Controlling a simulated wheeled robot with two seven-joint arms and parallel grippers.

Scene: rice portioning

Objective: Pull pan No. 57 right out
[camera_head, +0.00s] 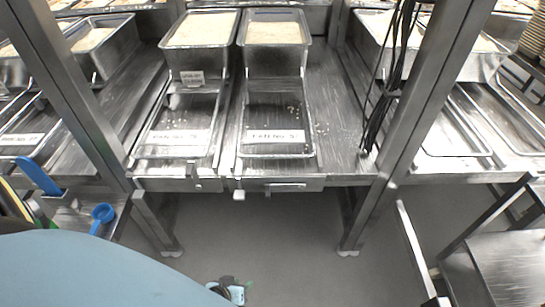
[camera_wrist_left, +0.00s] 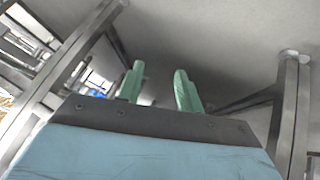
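Two shallow metal trays lie side by side at the front of the steel rack in the head view. The right tray (camera_head: 247,148) carries a label (camera_head: 276,136) reading "PAN No. 5" and an unclear last digit; the left tray (camera_head: 140,152) has a similar label (camera_head: 172,137). I cannot tell which is pan No. 57. My left gripper (camera_head: 236,287) is low over the floor, in front of and apart from the rack. In the left wrist view its two green fingers (camera_wrist_left: 160,88) stand apart with nothing between them. My right gripper is not in view.
Deep pans of rice (camera_head: 200,30) and (camera_head: 275,32) stand behind the trays. Rack posts (camera_head: 420,90) rise on both sides, with black cables (camera_head: 390,75) hanging at the right one. A blue scoop (camera_head: 102,215) lies at left. A metal table (camera_head: 505,265) stands lower right. The floor between is clear.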

